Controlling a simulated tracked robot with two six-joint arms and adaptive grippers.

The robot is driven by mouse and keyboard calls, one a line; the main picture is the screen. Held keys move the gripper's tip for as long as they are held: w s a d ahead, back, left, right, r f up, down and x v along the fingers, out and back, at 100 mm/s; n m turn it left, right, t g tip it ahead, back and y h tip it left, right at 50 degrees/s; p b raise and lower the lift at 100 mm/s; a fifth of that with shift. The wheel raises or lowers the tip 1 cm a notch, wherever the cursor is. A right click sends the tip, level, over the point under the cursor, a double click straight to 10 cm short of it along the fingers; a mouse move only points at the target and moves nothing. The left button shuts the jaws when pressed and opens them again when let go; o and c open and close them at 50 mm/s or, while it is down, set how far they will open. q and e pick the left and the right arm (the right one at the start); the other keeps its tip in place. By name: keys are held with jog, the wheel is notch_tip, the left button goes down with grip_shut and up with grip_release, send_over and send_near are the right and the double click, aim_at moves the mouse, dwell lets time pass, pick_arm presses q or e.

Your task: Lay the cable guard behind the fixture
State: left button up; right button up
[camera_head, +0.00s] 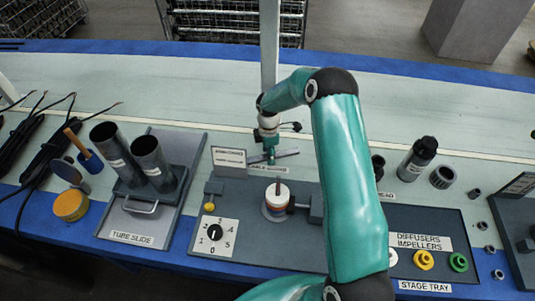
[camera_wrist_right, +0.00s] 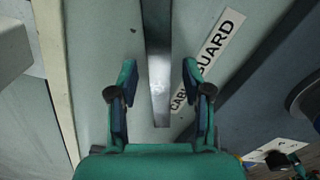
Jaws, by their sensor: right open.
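The cable guard is a grey metal strip (camera_wrist_right: 159,85) in the right wrist view, lying beside the white label "CABLE GUARD" (camera_wrist_right: 208,55). In the head view the strip (camera_head: 288,153) lies on the table just behind the fixture base (camera_head: 258,245). My right gripper (camera_wrist_right: 160,75) is open, with a finger on each side of the strip and gaps on both sides. In the head view my right gripper (camera_head: 270,155) points down at the strip, and its fingers are small there. My left gripper is not in view.
A tube slide (camera_head: 160,215) with two dark tubes stands left, beside black cables (camera_head: 45,155). The table behind is mostly clear.

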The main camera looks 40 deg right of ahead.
notch_tip(320, 180, up, 12)
dwell(0.4)
dwell(0.3)
